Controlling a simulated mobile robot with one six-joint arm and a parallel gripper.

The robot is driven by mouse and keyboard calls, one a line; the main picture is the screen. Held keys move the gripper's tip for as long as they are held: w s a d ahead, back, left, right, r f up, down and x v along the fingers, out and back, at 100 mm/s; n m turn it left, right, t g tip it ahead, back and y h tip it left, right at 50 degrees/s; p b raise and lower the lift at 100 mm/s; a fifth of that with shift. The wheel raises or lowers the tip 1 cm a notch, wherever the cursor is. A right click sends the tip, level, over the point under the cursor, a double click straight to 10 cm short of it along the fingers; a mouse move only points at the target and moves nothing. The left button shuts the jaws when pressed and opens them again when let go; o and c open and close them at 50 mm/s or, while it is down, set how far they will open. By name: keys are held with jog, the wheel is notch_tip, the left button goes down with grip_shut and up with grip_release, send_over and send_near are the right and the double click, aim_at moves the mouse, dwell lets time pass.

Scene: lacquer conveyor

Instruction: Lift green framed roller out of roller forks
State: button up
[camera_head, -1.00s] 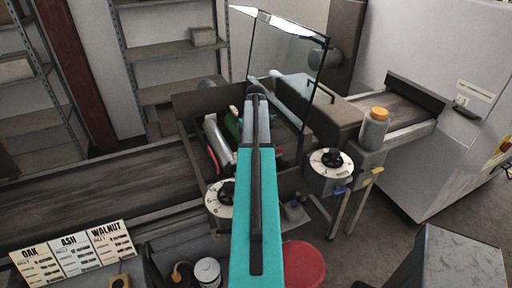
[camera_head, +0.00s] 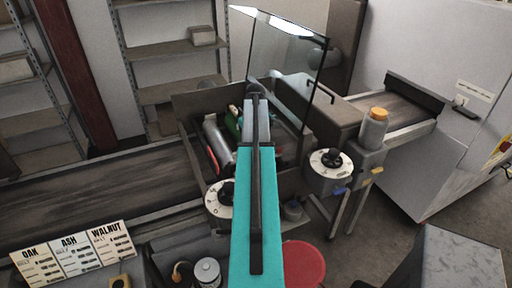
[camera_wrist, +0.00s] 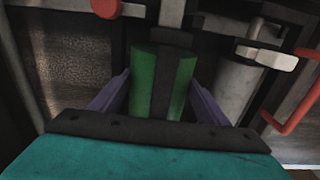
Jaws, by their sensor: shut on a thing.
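The green framed roller (camera_wrist: 162,85) lies between the two purple fingers of my gripper (camera_wrist: 160,98) in the wrist view. My gripper is shut on it. In the head view only a small part of the green roller (camera_head: 233,122) shows beside my teal arm, inside the open machine housing. My arm hides most of it and the gripper there. The wrist view does not clearly show whether the roller's ends sit in the forks or are clear of them.
A grey roller (camera_head: 217,140) lies left of the green one, with a red handle (camera_wrist: 297,120) beside it. A raised glass cover (camera_head: 290,65) stands behind. Dials (camera_head: 331,161) sit at the front.

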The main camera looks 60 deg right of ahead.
jog(key=shift+r+p, duration=1.5)
jog(key=shift+r, duration=2.45)
jog(key=shift+r, duration=0.6)
jog(key=c, duration=0.4)
jog(key=shift+o, duration=0.2)
jog(key=shift+r, duration=0.75)
jog(key=shift+w, duration=0.1)
